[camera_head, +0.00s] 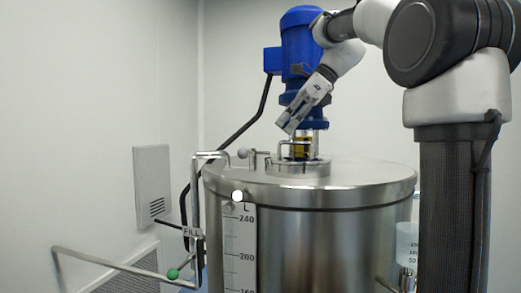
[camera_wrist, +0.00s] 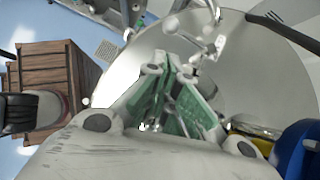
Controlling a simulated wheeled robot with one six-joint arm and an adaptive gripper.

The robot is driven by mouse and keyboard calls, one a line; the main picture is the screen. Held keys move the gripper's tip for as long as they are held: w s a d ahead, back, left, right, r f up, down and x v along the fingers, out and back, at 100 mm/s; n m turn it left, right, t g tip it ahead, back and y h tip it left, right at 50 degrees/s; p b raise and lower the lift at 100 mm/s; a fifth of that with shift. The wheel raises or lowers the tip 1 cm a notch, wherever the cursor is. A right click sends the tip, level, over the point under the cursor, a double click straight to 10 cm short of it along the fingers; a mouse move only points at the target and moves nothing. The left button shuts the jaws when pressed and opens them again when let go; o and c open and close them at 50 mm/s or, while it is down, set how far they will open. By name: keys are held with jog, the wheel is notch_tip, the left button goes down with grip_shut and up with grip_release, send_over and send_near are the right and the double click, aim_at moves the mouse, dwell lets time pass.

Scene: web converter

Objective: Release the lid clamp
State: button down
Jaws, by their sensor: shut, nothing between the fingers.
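A steel tank lid (camera_head: 365,180) caps the large steel tank; it also shows in the wrist view (camera_wrist: 275,80) as a wide grey disc. A pale ball knob (camera_head: 237,196) sits at the lid's front rim. A small bent-rod fitting with a ball end (camera_head: 243,153) stands on top of the lid. I cannot tell for sure which of these is the lid clamp. My gripper (camera_head: 287,124) points down-left above the lid, in front of the blue motor's lower part. In the wrist view my gripper (camera_wrist: 176,62) has its green-padded fingers together, holding nothing, near rods on the lid.
The blue motor (camera_head: 301,45) rises from the lid's middle, with a yellow part (camera_head: 300,150) under it. A fill pipe (camera_head: 197,190) with a green knob (camera_head: 173,274) stands at left. A sight scale (camera_head: 240,245) runs down the tank. A wooden crate (camera_wrist: 45,80) shows in the wrist view.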

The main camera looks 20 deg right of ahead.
jog(key=shift+w+r+m, duration=0.3)
jog(key=shift+w, duration=0.15)
jog(key=x, duration=1)
jog(key=shift+a, duration=0.1)
